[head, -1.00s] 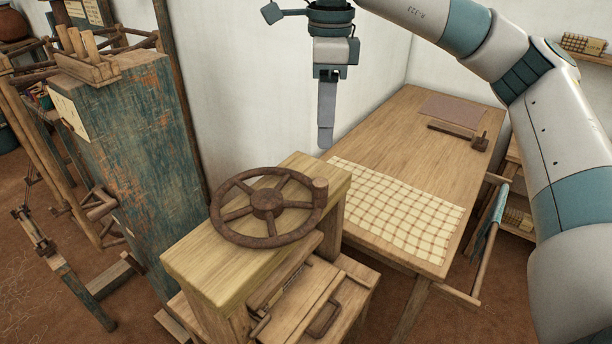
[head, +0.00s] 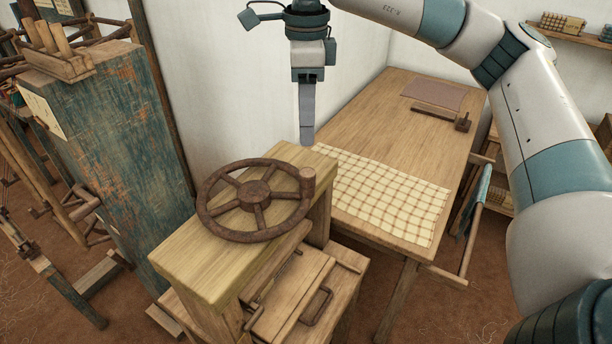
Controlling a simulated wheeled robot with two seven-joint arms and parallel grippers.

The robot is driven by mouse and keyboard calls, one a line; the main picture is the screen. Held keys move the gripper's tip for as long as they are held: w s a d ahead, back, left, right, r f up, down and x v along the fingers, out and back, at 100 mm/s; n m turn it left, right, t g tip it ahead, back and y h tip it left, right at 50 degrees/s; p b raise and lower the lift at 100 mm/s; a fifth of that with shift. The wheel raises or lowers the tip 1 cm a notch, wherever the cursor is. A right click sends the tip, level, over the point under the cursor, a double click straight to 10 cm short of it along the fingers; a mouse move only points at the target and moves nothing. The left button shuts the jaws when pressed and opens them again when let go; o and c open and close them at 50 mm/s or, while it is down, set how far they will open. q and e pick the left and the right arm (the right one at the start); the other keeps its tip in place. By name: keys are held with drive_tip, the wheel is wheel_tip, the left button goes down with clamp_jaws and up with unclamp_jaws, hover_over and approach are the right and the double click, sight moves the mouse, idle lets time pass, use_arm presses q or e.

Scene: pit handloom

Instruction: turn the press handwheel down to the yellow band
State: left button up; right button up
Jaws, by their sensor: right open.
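The press handwheel (head: 257,194) is a rusty brown spoked wheel lying flat above the wooden top beam of the press (head: 195,265). Its wooden knob (head: 307,180) stands up on the rim at the right. My right gripper (head: 307,138) hangs fingers down above and just behind the knob, apart from it as far as I can tell. It holds nothing visible; its fingers overlap edge-on in this view. The yellow band cannot be made out; the screw under the wheel is hidden. My left gripper is outside the view.
A blue-green worn wooden post (head: 120,150) stands close left of the press. A wooden table (head: 400,140) with a checked cloth (head: 385,195) is at the right. A white wall is behind.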

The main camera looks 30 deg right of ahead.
sight(306, 172)
wheel_tip(306, 172, down, 15)
drive_tip(key=p, duration=0.5)
drive_tip(key=shift+r, duration=0.2)
clamp_jaws()
